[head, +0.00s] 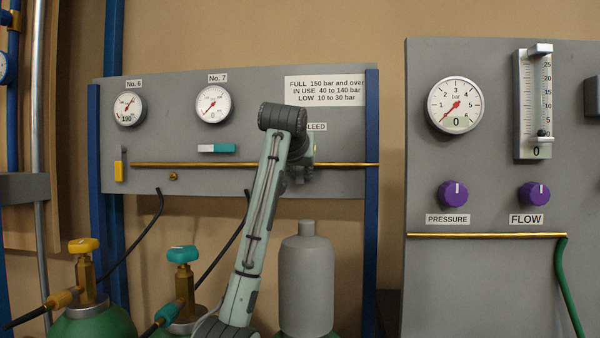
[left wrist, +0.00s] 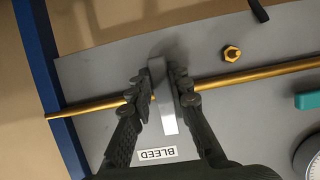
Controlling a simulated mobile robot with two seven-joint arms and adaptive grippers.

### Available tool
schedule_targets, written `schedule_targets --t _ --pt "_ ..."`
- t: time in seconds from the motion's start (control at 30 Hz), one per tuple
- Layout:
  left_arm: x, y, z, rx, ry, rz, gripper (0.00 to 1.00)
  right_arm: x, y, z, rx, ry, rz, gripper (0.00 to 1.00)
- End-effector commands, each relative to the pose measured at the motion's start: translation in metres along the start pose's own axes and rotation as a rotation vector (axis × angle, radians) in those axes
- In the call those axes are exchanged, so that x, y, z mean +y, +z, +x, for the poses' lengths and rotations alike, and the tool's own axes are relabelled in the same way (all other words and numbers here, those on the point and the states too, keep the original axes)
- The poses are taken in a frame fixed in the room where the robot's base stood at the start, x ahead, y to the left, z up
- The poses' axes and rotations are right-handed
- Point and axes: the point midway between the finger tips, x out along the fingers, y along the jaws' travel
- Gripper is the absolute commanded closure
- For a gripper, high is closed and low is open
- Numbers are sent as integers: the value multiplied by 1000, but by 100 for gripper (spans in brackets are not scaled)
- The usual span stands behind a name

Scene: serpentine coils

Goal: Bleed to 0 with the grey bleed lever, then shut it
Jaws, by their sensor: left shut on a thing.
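The grey bleed lever (left wrist: 169,122) shows in the left wrist view, lying across the brass pipe (left wrist: 250,75) beside the BLEED label (left wrist: 156,154). My left gripper (left wrist: 163,84) is shut on it, one finger on each side. In the head view my left gripper (head: 302,168) is mostly hidden behind its own arm, which also covers the lever and part of the BLEED label (head: 317,127). Gauge No. 7 (head: 212,104) reads 0. Gauge No. 6 (head: 130,108) seems to read about 190. The bar gauge (head: 454,105) on the right panel reads 0. My right gripper is not in view.
A teal and white slide (head: 216,148) and a yellow-tipped handle (head: 119,171) are on the left panel. Purple PRESSURE (head: 453,193) and FLOW (head: 534,193) knobs are on the right panel. The flow tube (head: 533,100) shows 0. Cylinders with yellow (head: 84,245) and teal (head: 182,254) valves stand below.

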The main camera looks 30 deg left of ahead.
Motion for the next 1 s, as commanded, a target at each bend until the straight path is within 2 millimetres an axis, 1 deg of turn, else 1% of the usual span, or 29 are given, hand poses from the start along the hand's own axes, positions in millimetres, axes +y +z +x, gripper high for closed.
schedule_targets --t 0.03,0.07,0.2,0.47,0.57,0.67,0.9,1.0 --pt "-1 -1 0 2 -3 1 100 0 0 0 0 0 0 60" --pt "-1 -1 0 2 -3 1 78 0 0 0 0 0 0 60" --pt "-1 0 0 2 -2 0 61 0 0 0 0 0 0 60" --pt "0 0 0 1 -1 0 60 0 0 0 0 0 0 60" --pt "0 -1 -4 2 -1 -1 60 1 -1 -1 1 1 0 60" --pt "0 -1 -17 4 0 -1 60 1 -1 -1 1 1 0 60" --pt "0 -1 -57 5 -1 0 60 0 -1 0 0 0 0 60" --pt "-1 -1 -68 4 -1 0 60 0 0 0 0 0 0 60"
